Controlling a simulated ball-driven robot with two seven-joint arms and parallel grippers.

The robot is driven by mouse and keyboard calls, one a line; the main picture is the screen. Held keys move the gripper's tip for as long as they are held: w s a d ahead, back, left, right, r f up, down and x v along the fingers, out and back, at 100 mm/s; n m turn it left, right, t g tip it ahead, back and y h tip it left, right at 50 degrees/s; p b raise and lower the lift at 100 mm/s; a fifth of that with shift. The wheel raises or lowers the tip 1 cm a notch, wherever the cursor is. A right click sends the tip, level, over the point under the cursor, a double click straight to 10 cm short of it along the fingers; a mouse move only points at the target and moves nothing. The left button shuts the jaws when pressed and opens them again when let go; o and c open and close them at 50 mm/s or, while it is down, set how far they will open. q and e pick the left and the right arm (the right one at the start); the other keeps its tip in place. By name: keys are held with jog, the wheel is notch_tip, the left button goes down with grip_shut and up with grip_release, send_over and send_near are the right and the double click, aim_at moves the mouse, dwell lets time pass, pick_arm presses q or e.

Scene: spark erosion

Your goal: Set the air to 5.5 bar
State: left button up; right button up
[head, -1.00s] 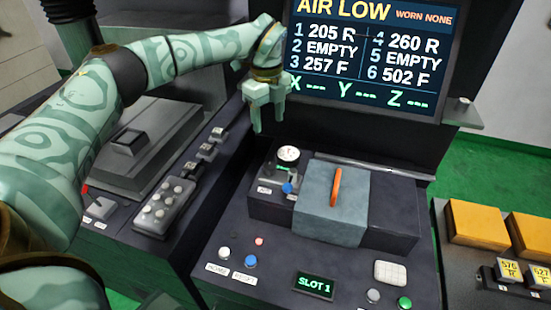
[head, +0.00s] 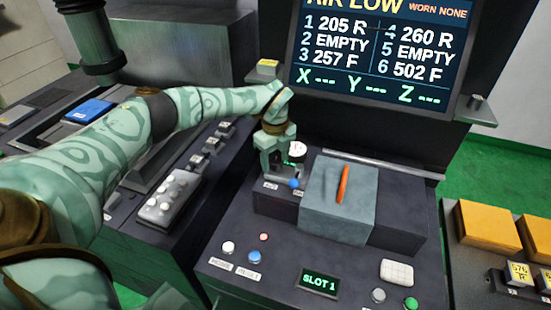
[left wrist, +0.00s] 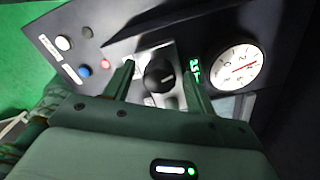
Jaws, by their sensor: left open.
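The air gauge (head: 298,149) is a round white dial on the console, partly behind my left gripper in the head view. The whole dial shows in the left wrist view (left wrist: 235,66) with a red needle; its figures are too small to read. A black round knob (left wrist: 160,77) with a pale mark sits beside the gauge. My left gripper (head: 282,176) is open over this spot. In the left wrist view its fingers (left wrist: 157,72) stand either side of the knob; I cannot tell whether they touch it. The head view hides the knob. The screen (head: 375,50) reads AIR LOW.
A blue button (head: 294,183) sits close to my left gripper. A grey-blue block with an orange handle (head: 343,183) stands to the right. White (head: 228,247), red and blue buttons and the SLOT 1 display (head: 318,283) lie in front.

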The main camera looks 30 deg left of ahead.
pick_arm(q)
jog(key=c, duration=1)
jog(key=shift+r+m, duration=0.1)
jog(key=shift+m, duration=0.2)
jog(key=shift+r+m+p, duration=0.1)
jog(key=shift+m+p, duration=0.7)
jog(key=shift+m, duration=0.1)
jog(key=m+p, duration=0.1)
jog(key=m, duration=0.2)
jog(key=shift+m, duration=0.3)
jog(key=m+p, duration=0.1)
jog(key=m, duration=0.2)
jog(key=shift+w+m, duration=0.1)
jog(key=shift+m, duration=0.2)
jog(key=shift+m+p, duration=0.4)
jog(key=shift+m, duration=1.5)
jog(key=shift+d, duration=0.1)
